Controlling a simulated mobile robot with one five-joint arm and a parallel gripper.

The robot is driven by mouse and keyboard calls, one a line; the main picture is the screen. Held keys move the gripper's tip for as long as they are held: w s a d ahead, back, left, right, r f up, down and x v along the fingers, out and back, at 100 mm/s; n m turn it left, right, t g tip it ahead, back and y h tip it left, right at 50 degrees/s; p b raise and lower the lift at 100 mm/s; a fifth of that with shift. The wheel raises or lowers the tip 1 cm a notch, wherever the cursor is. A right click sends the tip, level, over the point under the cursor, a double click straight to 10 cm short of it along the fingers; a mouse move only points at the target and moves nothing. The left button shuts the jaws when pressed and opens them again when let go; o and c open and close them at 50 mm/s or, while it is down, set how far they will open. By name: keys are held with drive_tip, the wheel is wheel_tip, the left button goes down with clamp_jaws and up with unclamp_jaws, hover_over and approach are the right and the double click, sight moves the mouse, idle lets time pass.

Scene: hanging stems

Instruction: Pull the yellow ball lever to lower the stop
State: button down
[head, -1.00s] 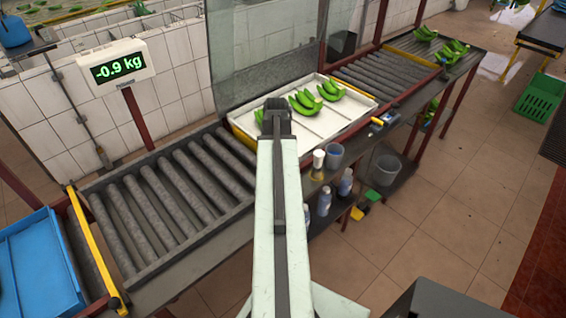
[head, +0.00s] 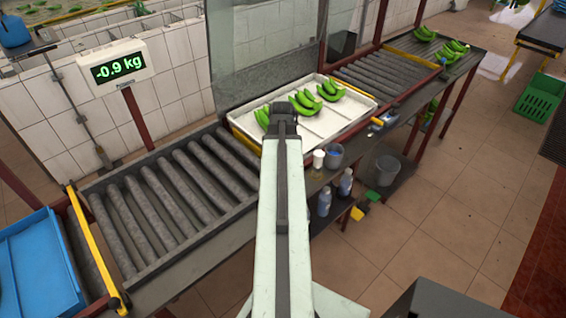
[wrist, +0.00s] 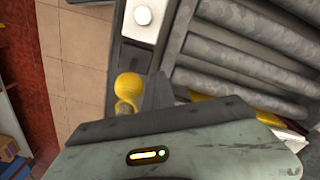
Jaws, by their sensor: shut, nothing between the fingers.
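The yellow ball (wrist: 130,86) of the lever shows in the wrist view, just left of my fingers. A smaller golden piece sits right below it, partly behind the dark edge of my gripper. My gripper (wrist: 156,92) is shut and empty, its dark fingers pointing up beside the ball; whether they touch it I cannot tell. I cannot tell which part is the stop.
A white round button (wrist: 143,16) and grey rollers (wrist: 245,48) show in the wrist view. Green bananas (head: 305,102) lie in the tray. Rollers (head: 165,195) run to the left, with a yellow bar (head: 95,250) at their end. Cups and bottles stand below the tray.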

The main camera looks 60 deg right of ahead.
drive_tip(key=shift+w+d, duration=0.1)
drive_tip(key=shift+w+d, duration=0.15)
drive_tip(key=shift+w, duration=0.35)
wheel_tip(320, 180, up, 10)
drive_tip(key=p, duration=1)
